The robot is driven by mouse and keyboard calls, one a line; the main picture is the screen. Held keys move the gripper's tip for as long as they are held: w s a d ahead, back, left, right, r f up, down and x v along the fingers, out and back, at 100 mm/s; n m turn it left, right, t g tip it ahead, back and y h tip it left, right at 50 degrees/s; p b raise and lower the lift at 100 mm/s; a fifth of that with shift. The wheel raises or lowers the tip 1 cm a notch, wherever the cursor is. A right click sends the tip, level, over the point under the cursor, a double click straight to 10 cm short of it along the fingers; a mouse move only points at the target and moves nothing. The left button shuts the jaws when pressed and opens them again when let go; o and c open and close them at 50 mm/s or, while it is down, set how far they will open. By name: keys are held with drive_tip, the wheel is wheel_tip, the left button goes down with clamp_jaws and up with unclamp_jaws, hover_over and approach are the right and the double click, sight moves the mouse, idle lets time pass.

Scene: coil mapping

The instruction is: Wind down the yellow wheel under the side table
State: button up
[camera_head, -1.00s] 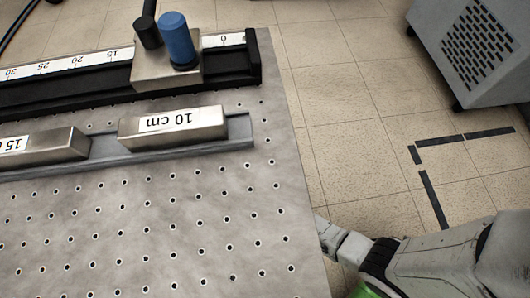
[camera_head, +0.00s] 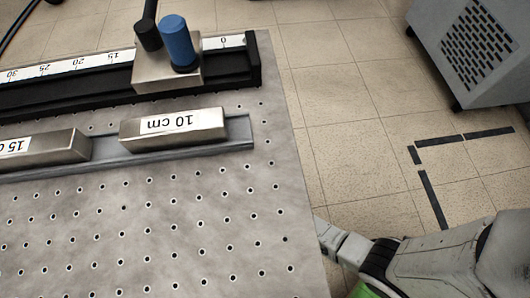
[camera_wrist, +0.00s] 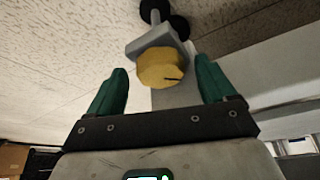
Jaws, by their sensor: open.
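My gripper (camera_wrist: 165,85) is open, with one green finger on each side of the wheel. The wheel appears between or just beyond the fingertips; I cannot tell how deep it sits. No finger visibly touches it. In the head view the wheel is hidden, and my arm reaches down at the lower right beside the table edge.
The perforated metal table (camera_head: 200,220) fills the left of the head view. It bears a ruled rail (camera_head: 90,75), a carriage with a blue knob (camera_head: 180,45) and metal blocks, one marked 10 cm (camera_head: 175,128). A grey vented cabinet (camera_head: 475,50) stands at upper right. Tiled floor lies between.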

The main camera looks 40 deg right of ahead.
drive_tip(key=p+v, duration=0.5)
drive_tip(key=v, duration=0.5)
drive_tip(key=shift+r+p, duration=0.3)
drive_tip(key=shift+r, duration=0.05)
drive_tip(key=shift+s+d, duration=0.1)
